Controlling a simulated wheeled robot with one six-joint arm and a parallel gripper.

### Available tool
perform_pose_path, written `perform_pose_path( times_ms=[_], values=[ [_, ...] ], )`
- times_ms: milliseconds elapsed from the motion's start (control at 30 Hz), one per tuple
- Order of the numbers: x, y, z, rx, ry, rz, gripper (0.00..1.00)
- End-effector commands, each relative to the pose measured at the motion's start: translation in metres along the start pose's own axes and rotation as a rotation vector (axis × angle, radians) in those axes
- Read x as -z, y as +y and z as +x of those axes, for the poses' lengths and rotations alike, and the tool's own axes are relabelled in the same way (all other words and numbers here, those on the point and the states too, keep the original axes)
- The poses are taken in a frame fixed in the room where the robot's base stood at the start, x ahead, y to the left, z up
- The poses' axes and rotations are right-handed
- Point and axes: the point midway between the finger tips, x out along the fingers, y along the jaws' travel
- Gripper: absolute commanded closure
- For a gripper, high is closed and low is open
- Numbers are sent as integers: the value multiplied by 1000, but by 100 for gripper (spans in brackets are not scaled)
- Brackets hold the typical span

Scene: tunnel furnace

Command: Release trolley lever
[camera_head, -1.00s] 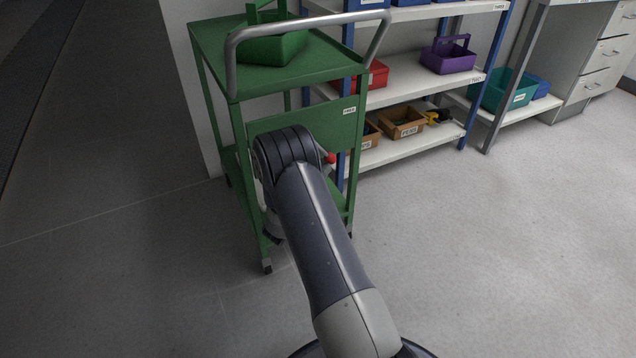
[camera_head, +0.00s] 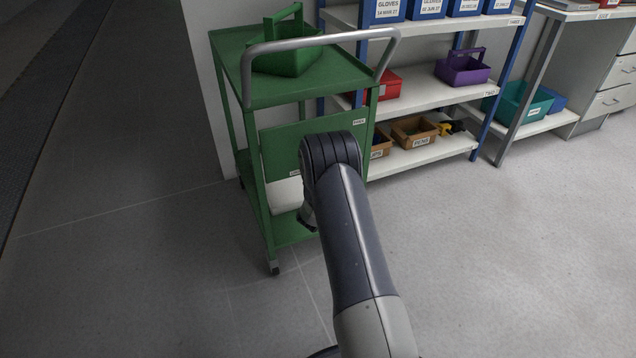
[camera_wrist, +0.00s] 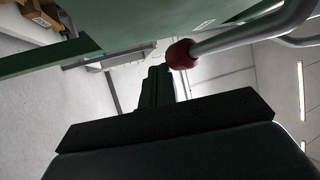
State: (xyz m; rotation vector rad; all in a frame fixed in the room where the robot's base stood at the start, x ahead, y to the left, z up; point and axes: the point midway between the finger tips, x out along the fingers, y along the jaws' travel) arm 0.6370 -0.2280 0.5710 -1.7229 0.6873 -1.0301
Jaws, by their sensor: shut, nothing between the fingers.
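A green trolley (camera_head: 233,75) stands left of centre in the head view, with a grey handle bar across its top and a green panel on its near side. In the wrist view a lever with a red knob (camera_wrist: 181,54) on a grey rod shows right of centre. My gripper (camera_wrist: 157,72) is shut and empty there. In that picture its fingertips lie just left of the knob; I cannot tell if they touch it. In the head view my arm hides the lever and most of my gripper.
A green carrier (camera_head: 290,58) sits on the trolley top. White shelves (camera_head: 428,86) with a purple carrier (camera_head: 462,68), a red box and brown bins stand behind, to the right. A teal bin (camera_head: 521,103) is farther right. Floor at the right and left is clear.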

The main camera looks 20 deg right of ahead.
Motion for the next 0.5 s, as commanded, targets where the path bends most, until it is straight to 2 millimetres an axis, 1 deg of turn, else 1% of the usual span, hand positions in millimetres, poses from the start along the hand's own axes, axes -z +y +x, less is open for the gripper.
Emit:
perform_pose_path(
  times_ms=[233,500],
  values=[
    [4,-7,7,81,0,-41,100],
    [5,-10,9,116,0,-59,100]
  ],
)
